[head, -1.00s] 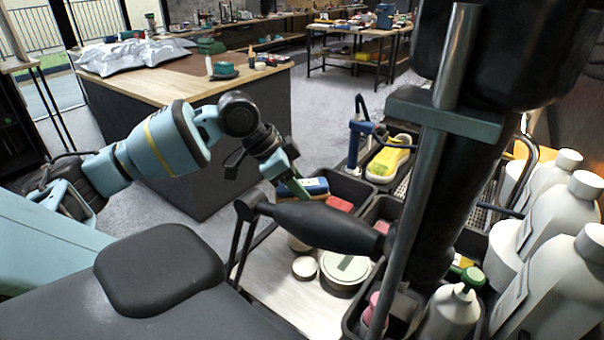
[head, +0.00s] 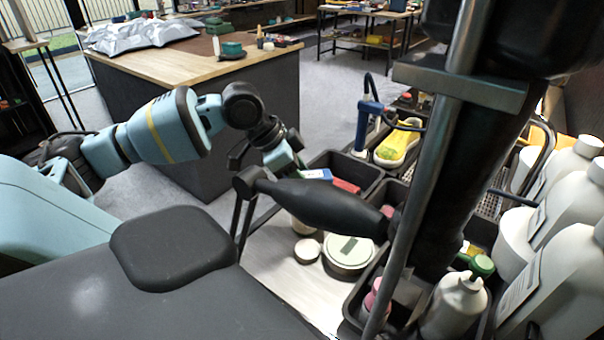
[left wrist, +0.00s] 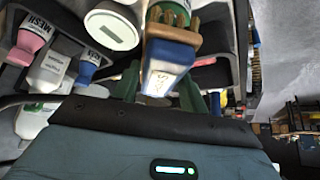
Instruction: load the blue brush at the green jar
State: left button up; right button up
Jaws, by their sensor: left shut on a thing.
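My left gripper (head: 290,164) is shut on the blue brush (head: 317,174), held over the front of the dark bins; a black part in front partly hides it. In the left wrist view, the brush (left wrist: 170,56) shows a blue band, a pale lettered face and tan parts at its far end, between the green fingers of the gripper (left wrist: 165,86). A round white jar with a grey-green label (head: 348,252) stands on the pale surface. Beyond the brush in the wrist view is a green-sided container (left wrist: 176,8), partly hidden; I cannot tell whether it is the green jar.
A small white round container (head: 306,250) stands beside the labelled jar. A yellow shoe-shaped item (head: 397,146) lies in a bin behind. Large white bottles (head: 555,250) crowd the right. In the wrist view, a pink bottle (left wrist: 36,32) and a blue-capped one (left wrist: 88,66) are at left.

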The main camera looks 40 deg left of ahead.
aim_at(315, 174)
pick_arm(q)
jog(key=shift+f, duration=0.1)
pick_arm(e)
jog(key=shift+d, duration=0.1)
dwell(0.3)
pick_arm(q)
jog(key=shift+f, duration=0.4)
dwell(0.3)
dwell(0.4)
jog(key=shift+r+p, duration=1.15)
jog(key=shift+r, duration=2.25)
jog(key=shift+r+p, duration=0.1)
jog(key=shift+p, duration=0.2)
pick_arm(e)
jog(key=w+r+t, duration=0.1)
jog(key=w+r, duration=0.3)
jog(key=r, duration=0.1)
